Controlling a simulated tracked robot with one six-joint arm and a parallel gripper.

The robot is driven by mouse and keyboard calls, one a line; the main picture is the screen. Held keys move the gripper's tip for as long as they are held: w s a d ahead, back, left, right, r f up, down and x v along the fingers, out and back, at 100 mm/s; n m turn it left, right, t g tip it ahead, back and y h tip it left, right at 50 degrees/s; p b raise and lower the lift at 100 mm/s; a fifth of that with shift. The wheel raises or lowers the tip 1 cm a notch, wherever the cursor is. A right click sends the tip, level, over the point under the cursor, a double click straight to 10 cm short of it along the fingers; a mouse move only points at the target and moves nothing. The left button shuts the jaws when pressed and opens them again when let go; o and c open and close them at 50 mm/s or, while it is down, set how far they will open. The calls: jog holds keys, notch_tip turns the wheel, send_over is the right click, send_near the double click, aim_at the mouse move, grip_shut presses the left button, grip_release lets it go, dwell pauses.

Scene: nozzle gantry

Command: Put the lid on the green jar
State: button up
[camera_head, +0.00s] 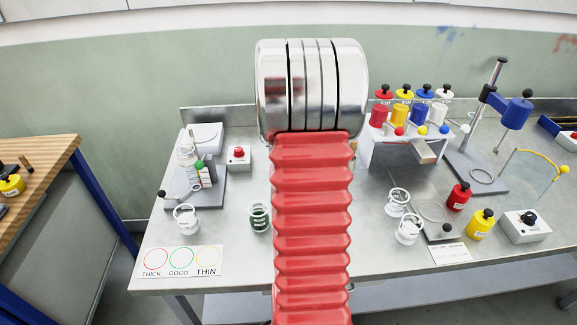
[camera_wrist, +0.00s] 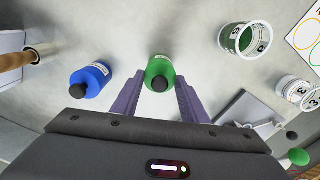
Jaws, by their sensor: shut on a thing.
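The green jar (camera_wrist: 159,69) is in the wrist view, a small round body with a white label and a black knobbed top (camera_wrist: 160,84) at the end towards me. My gripper (camera_wrist: 158,82) has its two purple fingers on either side of it, shut on it. The exact contact at the fingertips is hard to see, and I cannot tell whether the black top is seated on the jar. No separate loose lid shows. In the head view my red arm hides the gripper and the green jar.
A blue jar (camera_wrist: 90,79) stands left of the green one. A green-filled cup (camera_wrist: 243,39) is on the right. In the head view, a red jar (camera_head: 458,196), a yellow jar (camera_head: 480,224), a white rack (camera_head: 400,150) and a stand (camera_head: 480,160) crowd the right side of the bench.

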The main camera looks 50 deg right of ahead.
dwell(0.4)
jog(key=o, duration=1.1)
jog(key=shift+o, duration=0.7)
jog(key=o, duration=0.3)
jog(key=shift+r, duration=0.15)
jog(key=shift+r, duration=3.35)
jog(key=shift+c, duration=0.2)
grip_shut()
